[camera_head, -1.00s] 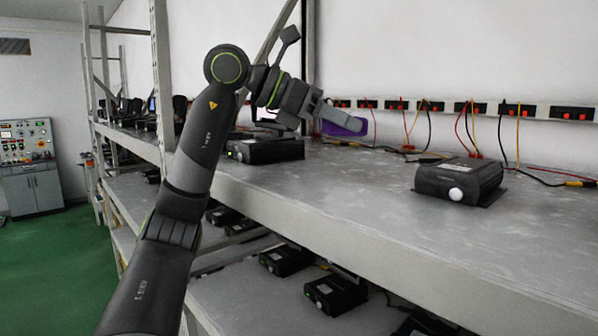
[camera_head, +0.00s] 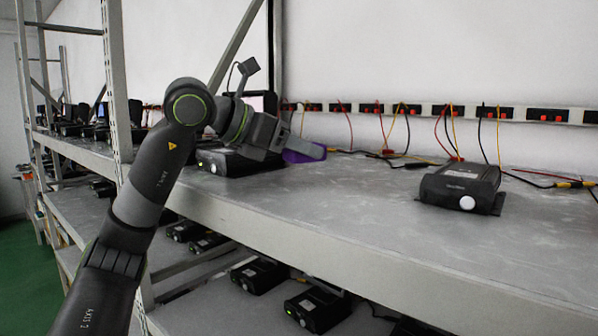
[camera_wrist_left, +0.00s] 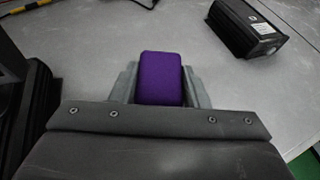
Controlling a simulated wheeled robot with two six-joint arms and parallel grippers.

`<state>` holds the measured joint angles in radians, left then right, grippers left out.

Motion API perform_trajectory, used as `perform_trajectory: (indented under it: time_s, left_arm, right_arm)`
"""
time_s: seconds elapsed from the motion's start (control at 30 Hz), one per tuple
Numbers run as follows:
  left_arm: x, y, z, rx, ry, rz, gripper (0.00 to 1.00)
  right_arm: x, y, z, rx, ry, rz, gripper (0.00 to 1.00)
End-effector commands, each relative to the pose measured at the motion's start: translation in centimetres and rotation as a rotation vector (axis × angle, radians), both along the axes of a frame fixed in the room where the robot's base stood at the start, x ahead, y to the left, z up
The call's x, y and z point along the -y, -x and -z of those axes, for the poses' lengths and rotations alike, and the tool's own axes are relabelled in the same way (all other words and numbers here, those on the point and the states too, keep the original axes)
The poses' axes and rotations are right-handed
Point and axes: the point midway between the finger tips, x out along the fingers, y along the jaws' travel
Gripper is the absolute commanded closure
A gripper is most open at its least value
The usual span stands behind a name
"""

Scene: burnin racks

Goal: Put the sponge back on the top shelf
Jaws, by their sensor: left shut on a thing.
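The purple sponge (camera_wrist_left: 161,78) sits between the two fingers of my left gripper (camera_wrist_left: 160,88) in the left wrist view. The gripper is shut on it. In the head view the left gripper (camera_head: 300,151) is low over the top shelf (camera_head: 350,200), near its back, and the sponge (camera_head: 298,156) is mostly hidden behind the fingers. I cannot tell whether the sponge touches the shelf. My right gripper is not in view.
A black box with a white knob (camera_head: 461,187) stands on the shelf to the right. Another black box (camera_head: 238,163) is just left of the gripper. Sockets with cables (camera_head: 400,109) line the back. Bare shelf lies between the boxes.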

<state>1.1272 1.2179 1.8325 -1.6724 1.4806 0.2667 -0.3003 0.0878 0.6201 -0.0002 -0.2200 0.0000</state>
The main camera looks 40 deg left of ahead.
Motion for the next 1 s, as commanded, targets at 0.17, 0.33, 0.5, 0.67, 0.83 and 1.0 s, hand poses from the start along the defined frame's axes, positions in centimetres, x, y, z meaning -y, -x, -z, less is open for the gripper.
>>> perform_trajectory:
  time_s: [0.17, 0.33, 0.5, 0.67, 0.83, 1.0]
  left_arm:
    - [-0.1, 0.0, 1.4, -0.002, -0.003, -0.001, 0.8]
    - [-0.1, 0.0, 3.4, -0.004, -0.003, -0.002, 0.8]
    - [0.0, 0.0, 4.2, 0.0, -0.001, 0.0, 0.8]
    - [0.0, 0.0, 4.3, 0.0, 0.0, 0.001, 0.8]
    - [0.0, 0.0, 4.5, 0.0, 0.0, 0.001, 0.8]
    - [0.0, 0.0, 4.6, 0.0, 0.0, 0.001, 0.46]
  right_arm:
    - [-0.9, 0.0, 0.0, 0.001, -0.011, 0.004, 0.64]
    - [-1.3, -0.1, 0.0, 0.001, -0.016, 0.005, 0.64]
    - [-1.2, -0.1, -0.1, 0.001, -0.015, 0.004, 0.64]
    - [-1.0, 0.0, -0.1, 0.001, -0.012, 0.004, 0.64]
    - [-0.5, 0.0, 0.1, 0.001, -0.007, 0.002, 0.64]
    - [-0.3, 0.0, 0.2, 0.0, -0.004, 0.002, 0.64]
